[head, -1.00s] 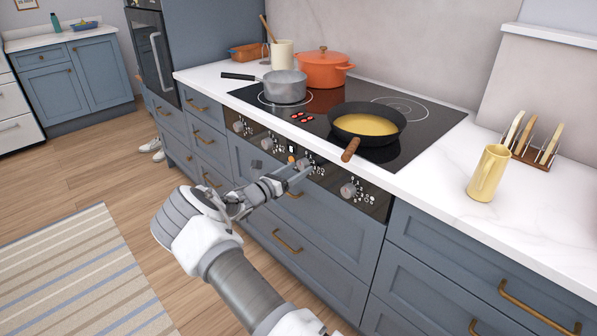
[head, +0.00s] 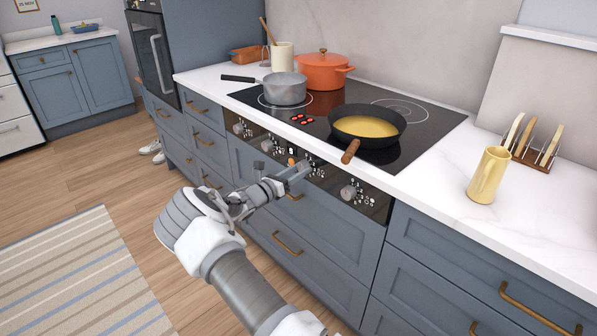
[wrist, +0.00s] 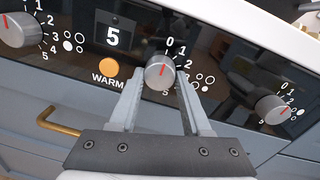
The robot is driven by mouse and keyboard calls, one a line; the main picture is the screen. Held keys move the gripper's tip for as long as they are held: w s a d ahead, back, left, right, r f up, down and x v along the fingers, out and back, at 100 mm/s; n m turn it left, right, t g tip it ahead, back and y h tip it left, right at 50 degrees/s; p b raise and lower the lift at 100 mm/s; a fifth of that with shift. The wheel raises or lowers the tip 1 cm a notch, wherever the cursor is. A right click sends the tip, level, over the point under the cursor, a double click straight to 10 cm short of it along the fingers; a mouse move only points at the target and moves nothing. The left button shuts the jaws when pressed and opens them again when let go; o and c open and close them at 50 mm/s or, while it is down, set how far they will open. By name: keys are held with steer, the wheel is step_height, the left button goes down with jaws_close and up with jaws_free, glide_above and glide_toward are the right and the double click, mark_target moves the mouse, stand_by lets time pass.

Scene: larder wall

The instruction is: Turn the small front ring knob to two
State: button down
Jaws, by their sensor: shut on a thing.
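In the wrist view, a round silver knob (wrist: 160,73) with a red pointer line sits between the two fingers of my gripper (wrist: 158,84), which is shut on it. Its pointer leans up and right, towards the 0 and 1 end of its scale; the exact number is hard to read. Small circles beside it mark a ring. In the head view, my gripper (head: 299,176) is at the middle of the dark control panel (head: 328,182), and its fingers partly hide the knob there.
The pan's wooden handle (head: 350,151) juts over the counter edge.

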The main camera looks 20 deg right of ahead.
steer(key=shift+f, duration=0.1)
steer(key=m+b, duration=0.2)
steer(key=m, duration=0.2)
steer(key=m+b, duration=0.2)
steer(key=m, duration=0.2)
steer(key=m+b, duration=0.2)
steer(key=m, duration=0.1)
steer(key=shift+w+a+m, duration=0.15)
steer(key=shift+w+m, duration=0.1)
steer(key=shift+m, duration=0.15)
steer(key=shift+m+h, duration=0.3)
steer(key=shift+c, duration=1.8)
jaws_free()
steer(key=r+p+v, duration=0.1)
steer(key=p+v, duration=0.2)
steer(key=v, duration=1.4)
steer(key=shift+a+f, duration=0.2)
steer(key=shift+f, duration=0.3)
